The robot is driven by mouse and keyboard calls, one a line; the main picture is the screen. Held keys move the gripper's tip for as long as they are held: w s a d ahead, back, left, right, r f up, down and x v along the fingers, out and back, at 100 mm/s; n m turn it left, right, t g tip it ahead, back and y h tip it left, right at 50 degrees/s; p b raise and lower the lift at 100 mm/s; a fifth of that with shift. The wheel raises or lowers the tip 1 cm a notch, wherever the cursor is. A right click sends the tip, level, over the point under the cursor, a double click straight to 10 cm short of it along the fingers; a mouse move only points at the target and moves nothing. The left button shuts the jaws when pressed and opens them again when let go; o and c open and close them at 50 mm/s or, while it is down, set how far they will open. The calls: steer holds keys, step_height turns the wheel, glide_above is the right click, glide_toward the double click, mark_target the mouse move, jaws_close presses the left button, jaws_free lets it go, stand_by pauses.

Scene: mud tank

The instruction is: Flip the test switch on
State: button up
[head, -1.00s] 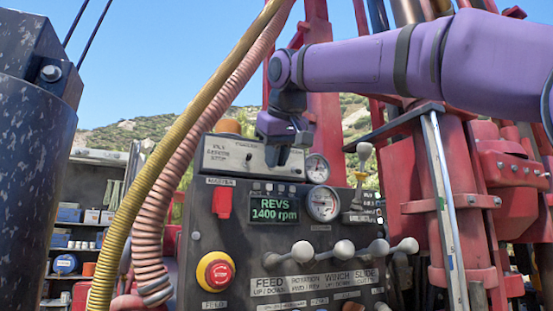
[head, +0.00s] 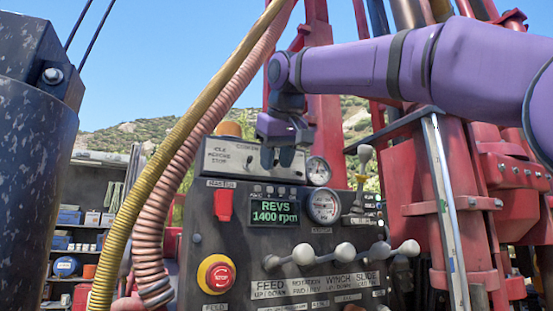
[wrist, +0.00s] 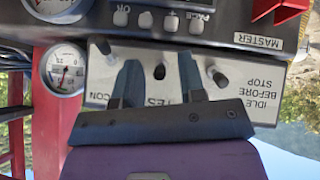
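The test switch appears to be the middle toggle (wrist: 160,72) on the pale switch plate (wrist: 240,75); part of a label, "ES", shows between my fingers. The switch plate is also at the top of the control panel in the head view (head: 232,158). My gripper (head: 277,160) is open in front of the plate's right part. In the wrist view my gripper (wrist: 159,62) has one finger on each side of the middle toggle, with gaps visible. Whether the fingers touch the plate, and which way the toggle is set, I cannot tell.
Other toggles stand close by, one left (wrist: 103,45) and one right (wrist: 215,76). The panel also bears a red master switch (head: 223,204), a display reading 1400 rpm (head: 273,213), gauges (head: 323,206), levers (head: 303,253) and a red stop button (head: 217,275). Hoses (head: 160,200) hang at left.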

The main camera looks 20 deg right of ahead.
steer(key=shift+s+r, duration=0.1)
steer(key=v, duration=1)
steer(key=shift+s+r, duration=0.2)
steer(key=shift+s, duration=0.1)
